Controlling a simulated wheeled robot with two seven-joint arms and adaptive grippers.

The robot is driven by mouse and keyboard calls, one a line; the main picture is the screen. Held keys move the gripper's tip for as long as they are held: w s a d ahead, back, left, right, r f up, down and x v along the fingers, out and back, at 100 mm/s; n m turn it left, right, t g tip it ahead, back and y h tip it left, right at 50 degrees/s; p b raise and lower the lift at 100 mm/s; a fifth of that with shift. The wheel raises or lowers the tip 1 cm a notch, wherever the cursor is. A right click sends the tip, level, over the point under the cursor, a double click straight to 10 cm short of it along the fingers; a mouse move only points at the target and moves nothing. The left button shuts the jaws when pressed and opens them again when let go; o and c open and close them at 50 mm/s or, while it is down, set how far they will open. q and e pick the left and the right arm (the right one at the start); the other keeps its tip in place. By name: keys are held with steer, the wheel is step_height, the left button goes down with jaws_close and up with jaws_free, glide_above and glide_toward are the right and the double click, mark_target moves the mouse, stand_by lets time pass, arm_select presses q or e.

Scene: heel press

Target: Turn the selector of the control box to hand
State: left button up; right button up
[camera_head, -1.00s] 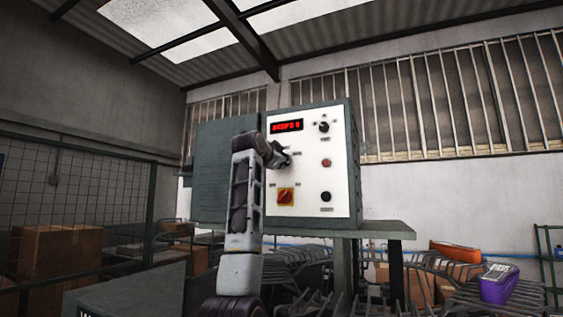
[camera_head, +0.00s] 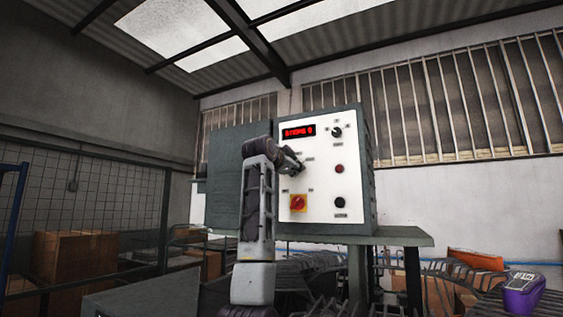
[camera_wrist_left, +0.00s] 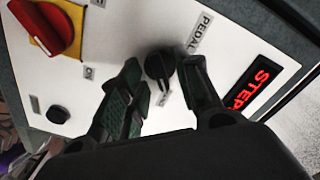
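The control box (camera_head: 321,184) has a white front panel with a red display. Its black selector knob (camera_wrist_left: 160,66) shows in the left wrist view beside a "PEDAL" label; another label is partly hidden behind the fingers. My left gripper (camera_wrist_left: 163,78) has its two dark fingers apart, one on each side of the knob. The right-hand finger is very close to it; I cannot tell whether it touches. In the head view my left gripper (camera_head: 294,164) is at the panel's left part and hides the selector. My right gripper is out of view.
A red-and-yellow switch (camera_head: 298,203) is below the gripper. A small upper knob (camera_head: 336,131), a red button (camera_head: 339,168) and a black button (camera_head: 340,203) are to the right. The box stands on a grey-green table (camera_head: 400,237). A purple container (camera_head: 523,292) is at lower right.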

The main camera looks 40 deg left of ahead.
arm_select(q)
steer(key=v, duration=1)
steer(key=shift+s+d, duration=0.15)
steer(key=shift+s, duration=0.15)
stand_by(0.4)
